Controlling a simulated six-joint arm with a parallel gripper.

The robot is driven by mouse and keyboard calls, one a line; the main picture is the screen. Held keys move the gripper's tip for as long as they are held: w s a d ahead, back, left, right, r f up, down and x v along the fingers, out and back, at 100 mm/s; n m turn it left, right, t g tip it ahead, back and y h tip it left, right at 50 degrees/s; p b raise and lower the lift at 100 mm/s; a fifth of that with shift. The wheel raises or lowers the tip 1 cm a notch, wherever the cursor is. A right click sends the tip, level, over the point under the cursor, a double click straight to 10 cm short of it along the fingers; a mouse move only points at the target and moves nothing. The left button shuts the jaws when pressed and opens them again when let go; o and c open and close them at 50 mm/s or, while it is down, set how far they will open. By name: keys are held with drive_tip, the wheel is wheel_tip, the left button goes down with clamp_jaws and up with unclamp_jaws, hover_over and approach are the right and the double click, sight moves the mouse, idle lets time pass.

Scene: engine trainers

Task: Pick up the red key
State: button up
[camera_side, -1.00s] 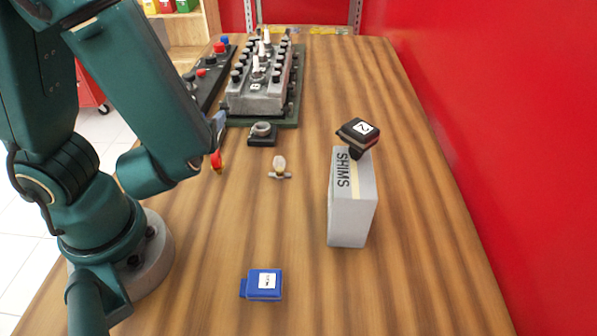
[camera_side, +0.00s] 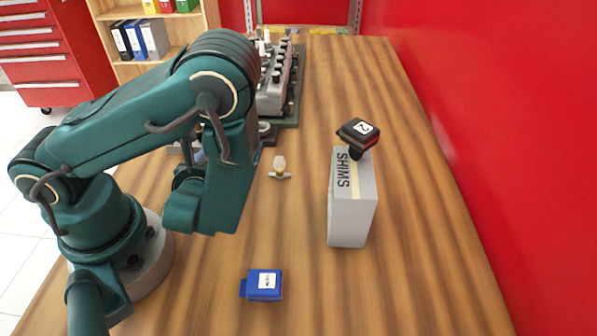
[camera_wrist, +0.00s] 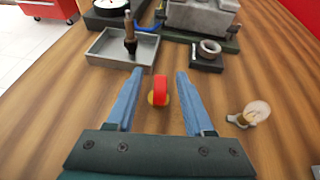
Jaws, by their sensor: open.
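The red key (camera_wrist: 160,88) stands on the wooden table in the wrist view, with a brass-coloured part at its foot. My gripper (camera_wrist: 160,75) is open, with its two blue fingers spread left and right of the key in that view. The key appears between the fingers, with a gap on each side. I cannot tell how high the fingertips are above the table. In the side view my arm hides the key and most of the gripper.
A grey SHIMS box (camera_side: 350,205) with a black block on top and a blue block (camera_side: 262,285) stand nearer.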

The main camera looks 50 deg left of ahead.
drive_tip(key=shift+x, duration=1.1)
clamp_jaws()
drive_tip(key=shift+r, duration=0.15)
